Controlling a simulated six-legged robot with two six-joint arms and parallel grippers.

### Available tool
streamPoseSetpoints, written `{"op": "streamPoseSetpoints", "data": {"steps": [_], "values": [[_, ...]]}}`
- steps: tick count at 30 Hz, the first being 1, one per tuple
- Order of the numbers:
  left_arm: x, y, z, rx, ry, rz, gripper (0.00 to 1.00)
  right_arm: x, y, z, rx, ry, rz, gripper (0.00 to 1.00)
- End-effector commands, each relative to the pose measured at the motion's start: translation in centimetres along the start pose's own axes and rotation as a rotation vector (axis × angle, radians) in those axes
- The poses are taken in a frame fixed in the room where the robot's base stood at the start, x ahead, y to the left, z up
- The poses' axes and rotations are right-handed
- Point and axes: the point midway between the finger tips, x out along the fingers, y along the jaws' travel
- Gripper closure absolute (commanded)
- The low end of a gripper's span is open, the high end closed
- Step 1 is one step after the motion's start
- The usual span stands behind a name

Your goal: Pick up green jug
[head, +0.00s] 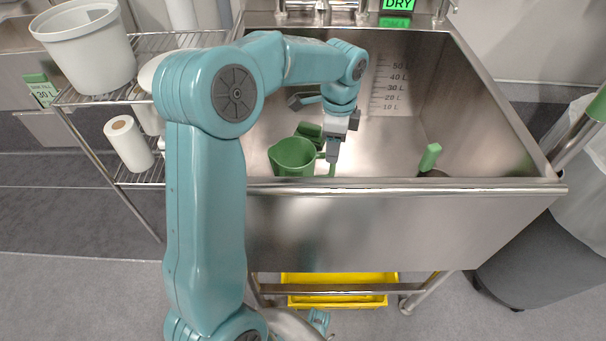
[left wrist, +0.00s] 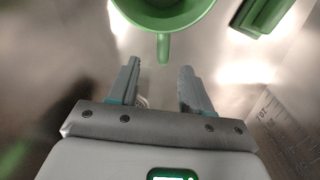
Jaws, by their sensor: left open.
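The green jug (head: 292,155) stands in the steel sink, near its front wall, left of the middle. In the left wrist view the jug (left wrist: 178,22) is at the top edge, cut off, with its handle pointing down toward me. My left gripper (head: 333,168) is in the sink just right of the jug, pointing down at its handle side. In the left wrist view my left gripper (left wrist: 160,67) is open, with the handle's lower end between the fingertip lines and a gap on both sides. The front wall hides the jug's base. My right gripper is not seen.
A green block-like object (head: 308,130) lies behind the jug. A green-handled item (head: 429,157) leans at the sink's front right. The sink (head: 400,190) has a raised front rim; its right floor is mostly clear. A wire rack with a white bucket (head: 88,50) stands left.

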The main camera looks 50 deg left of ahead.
Motion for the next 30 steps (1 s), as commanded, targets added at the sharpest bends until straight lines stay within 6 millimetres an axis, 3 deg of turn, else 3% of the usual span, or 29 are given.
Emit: {"op": "streamPoseSetpoints", "data": {"steps": [5, 12, 19, 20, 24, 30], "values": [[1.5, -0.1, -0.1, 0.000, -0.001, 0.001, 0.51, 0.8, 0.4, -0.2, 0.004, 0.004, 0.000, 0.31], [5.3, -0.3, -0.3, 0.001, -0.001, 0.002, 0.51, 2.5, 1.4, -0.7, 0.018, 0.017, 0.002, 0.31], [5.3, -0.3, -0.3, 0.000, 0.000, 0.000, 0.51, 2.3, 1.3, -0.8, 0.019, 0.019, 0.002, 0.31], [5.3, -0.3, -0.3, 0.000, 0.000, 0.000, 0.54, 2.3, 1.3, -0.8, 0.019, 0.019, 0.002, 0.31], [5.3, -0.3, -0.3, 0.001, 0.000, 0.000, 1.00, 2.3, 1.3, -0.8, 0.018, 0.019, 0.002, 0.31], [5.3, -0.3, -0.4, 0.000, 0.001, 0.000, 1.00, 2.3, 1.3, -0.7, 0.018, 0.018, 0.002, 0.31]]}}
